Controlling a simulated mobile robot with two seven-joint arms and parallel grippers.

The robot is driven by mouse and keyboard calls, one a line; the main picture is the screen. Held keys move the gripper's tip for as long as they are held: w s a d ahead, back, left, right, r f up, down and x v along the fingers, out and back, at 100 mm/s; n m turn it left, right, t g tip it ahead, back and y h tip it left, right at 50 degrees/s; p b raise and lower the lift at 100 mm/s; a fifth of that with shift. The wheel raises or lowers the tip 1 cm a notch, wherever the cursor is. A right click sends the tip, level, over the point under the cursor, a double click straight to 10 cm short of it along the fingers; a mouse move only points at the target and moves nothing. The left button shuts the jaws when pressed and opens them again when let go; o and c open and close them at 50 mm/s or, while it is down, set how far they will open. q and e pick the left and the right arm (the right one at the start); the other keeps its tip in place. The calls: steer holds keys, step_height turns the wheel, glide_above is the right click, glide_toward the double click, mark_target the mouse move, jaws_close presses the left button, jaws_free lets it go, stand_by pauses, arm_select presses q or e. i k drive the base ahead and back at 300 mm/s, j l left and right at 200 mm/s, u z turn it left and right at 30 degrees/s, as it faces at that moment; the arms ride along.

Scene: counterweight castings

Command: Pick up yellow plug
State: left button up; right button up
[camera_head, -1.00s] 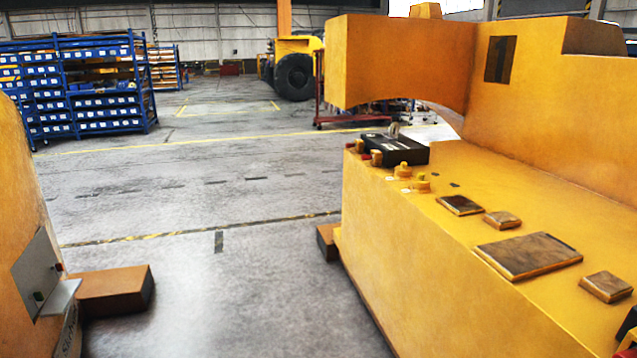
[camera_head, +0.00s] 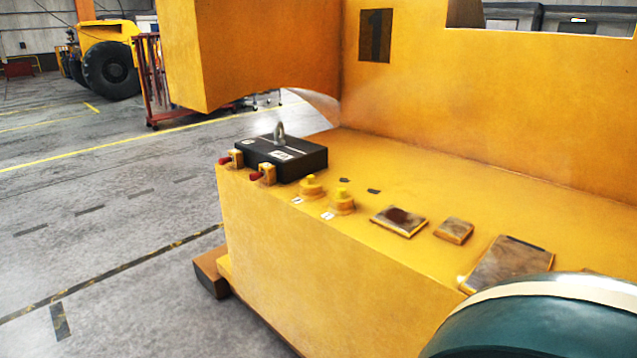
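Two small yellow plugs stand upright on the ledge of the large yellow casting (camera_head: 330,270). The left yellow plug (camera_head: 309,185) and the right yellow plug (camera_head: 341,200) each rise from a round yellow base, with small white labels in front of them. I cannot tell which of them the task means. Neither of my grippers shows in this view.
A black box with a metal loop (camera_head: 282,155) and two red-tipped fittings (camera_head: 262,174) sit left of the plugs. Several brown plates, one of them the plate (camera_head: 399,221), lie to the right. The casting's tall wall (camera_head: 480,110) rises behind. A dark teal rounded part fills the lower right corner.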

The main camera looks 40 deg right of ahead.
mark_target(341, 194)
steer(key=i+z, duration=0.4)
steer(key=i+j+z, duration=0.15)
steer(key=i+z, duration=0.25)
steer(key=i+j+z, duration=0.45)
steer(key=z, duration=0.35)
steer(key=i+j+z, duration=0.15)
steer(key=z, duration=0.35)
steer(key=i+j+z, duration=0.1)
steer(key=z, duration=0.35)
